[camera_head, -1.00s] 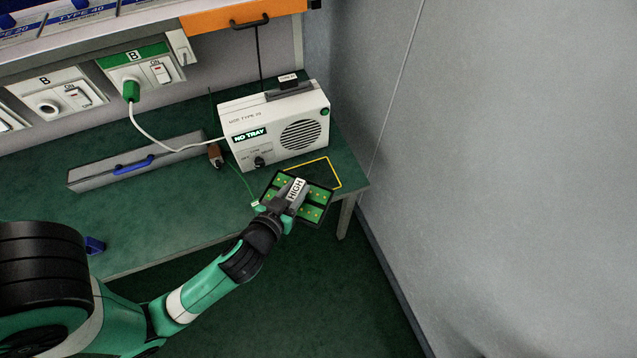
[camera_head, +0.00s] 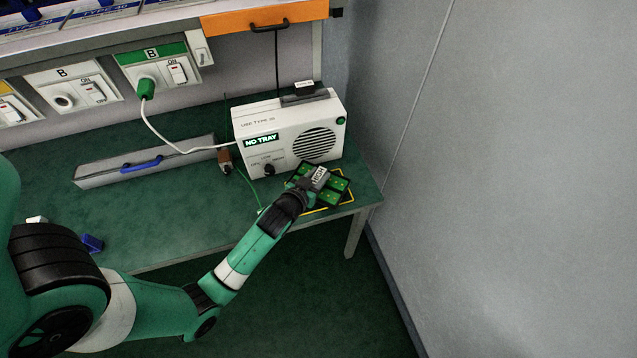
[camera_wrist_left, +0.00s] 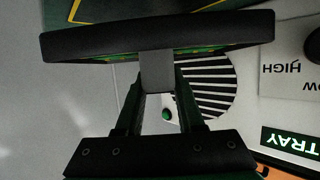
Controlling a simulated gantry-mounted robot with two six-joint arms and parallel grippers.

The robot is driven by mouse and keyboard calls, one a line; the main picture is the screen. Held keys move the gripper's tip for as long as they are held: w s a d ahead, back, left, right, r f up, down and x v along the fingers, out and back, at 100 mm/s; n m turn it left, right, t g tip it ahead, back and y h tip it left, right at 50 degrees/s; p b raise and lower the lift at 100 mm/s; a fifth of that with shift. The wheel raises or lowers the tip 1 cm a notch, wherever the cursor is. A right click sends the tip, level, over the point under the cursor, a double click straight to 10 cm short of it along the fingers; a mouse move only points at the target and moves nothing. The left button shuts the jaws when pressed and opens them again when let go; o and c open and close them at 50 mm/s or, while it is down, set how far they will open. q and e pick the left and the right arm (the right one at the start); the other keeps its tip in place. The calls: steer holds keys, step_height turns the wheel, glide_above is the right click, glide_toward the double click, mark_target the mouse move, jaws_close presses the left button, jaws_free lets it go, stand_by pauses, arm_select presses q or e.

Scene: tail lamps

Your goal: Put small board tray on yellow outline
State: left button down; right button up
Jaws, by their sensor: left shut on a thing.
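The small board tray (camera_head: 336,190) is dark-rimmed with green boards inside. My left gripper (camera_head: 306,184) is shut on a grey tab at the tray's middle; the wrist view shows the fingers (camera_wrist_left: 157,88) closed on it under the tray's dark edge (camera_wrist_left: 80,44). Whether the tray touches the bench cannot be told. My right gripper is out of view.
A white device (camera_head: 290,130) with a round grille and a NO TRAY sign stands just behind the tray. A green wire runs near the tray. The bench's right edge and grey wall (camera_head: 510,180) are close.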

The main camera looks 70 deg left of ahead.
arm_select(q)
step_height(320, 180, down, 4)
steer(key=shift+w+a+r+b, duration=0.1)
steer(key=shift+w+a+b, duration=0.05)
steer(key=shift+b, duration=0.95)
steer(key=shift+r, duration=0.15)
steer(key=c, duration=1)
jaws_free()
steer(key=shift+f, duration=0.2)
steer(key=o, duration=0.5)
steer(key=shift+r, duration=0.1)
steer(key=shift+r, duration=0.25)
steer(key=p+v, duration=0.3)
steer(key=v, duration=0.9)
steer(key=shift+f+p, duration=0.2)
steer(key=shift+p, duration=0.1)
